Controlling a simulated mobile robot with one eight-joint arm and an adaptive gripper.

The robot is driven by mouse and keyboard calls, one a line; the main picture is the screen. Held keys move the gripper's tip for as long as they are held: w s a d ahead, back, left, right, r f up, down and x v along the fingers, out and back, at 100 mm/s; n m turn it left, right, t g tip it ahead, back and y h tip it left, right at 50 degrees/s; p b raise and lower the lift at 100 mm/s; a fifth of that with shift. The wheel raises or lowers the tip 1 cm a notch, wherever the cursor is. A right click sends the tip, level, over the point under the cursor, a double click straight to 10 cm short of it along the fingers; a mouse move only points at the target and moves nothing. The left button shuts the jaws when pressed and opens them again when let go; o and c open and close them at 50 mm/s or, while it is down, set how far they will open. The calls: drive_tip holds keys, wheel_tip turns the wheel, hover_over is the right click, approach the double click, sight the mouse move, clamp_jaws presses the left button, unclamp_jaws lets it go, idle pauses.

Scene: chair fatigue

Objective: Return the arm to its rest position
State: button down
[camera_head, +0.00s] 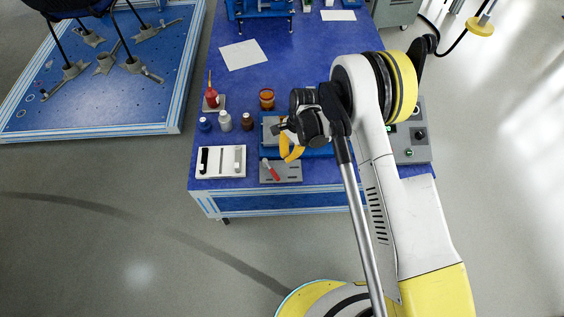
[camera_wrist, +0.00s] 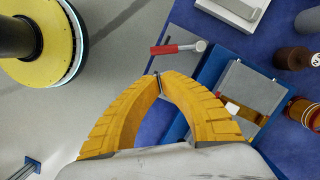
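My gripper (camera_head: 291,155) hangs over the front part of the blue table (camera_head: 230,90) in the head view, at the end of my arm. In the wrist view, the two yellow fingers of my gripper (camera_wrist: 158,78) curve together and meet at their tips. Nothing shows between them. Below and beside the fingers in the wrist view are the blue tabletop and a blue tray (camera_wrist: 215,65) with a grey block (camera_wrist: 243,90). A red-handled tool (camera_wrist: 178,48) lies on a grey plate just beyond the fingertips. It also shows in the head view (camera_head: 270,170).
A control box (camera_head: 410,140) stands right of my arm.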

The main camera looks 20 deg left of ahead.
drive_tip(key=shift+w+d+r, duration=0.1)
drive_tip(key=shift+r, duration=0.25)
idle(0.3)
drive_tip(key=w+d+r+n+t, duration=0.15)
drive_tip(key=d+r, duration=0.45)
drive_tip(key=r, duration=0.6)
drive_tip(key=w+d+r+n+t, duration=0.1)
drive_tip(key=w+d+r+t, duration=0.15)
drive_tip(key=d+r, duration=0.7)
drive_tip(key=s+d+r+n+t, duration=0.1)
drive_tip(key=s+d+r, duration=0.2)
drive_tip(key=r, duration=0.5)
drive_tip(key=s+d+r+t, duration=0.1)
drive_tip(key=s+d+r, duration=0.1)
drive_tip(key=d+r, duration=0.35)
drive_tip(key=s+d+r+n+t, duration=0.1)
drive_tip(key=s+d+r, duration=0.1)
drive_tip(key=s+d, duration=0.3)
drive_tip(key=s+d+r+n+t+h, duration=0.1)
drive_tip(key=s+d, duration=0.4)
drive_tip(key=s, duration=0.5)
wheel_tip(320, 180, up, 2)
drive_tip(key=shift+d+r+n+t, duration=0.15)
drive_tip(key=shift+d+n+t, duration=0.1)
drive_tip(key=shift+n+t, duration=0.45)
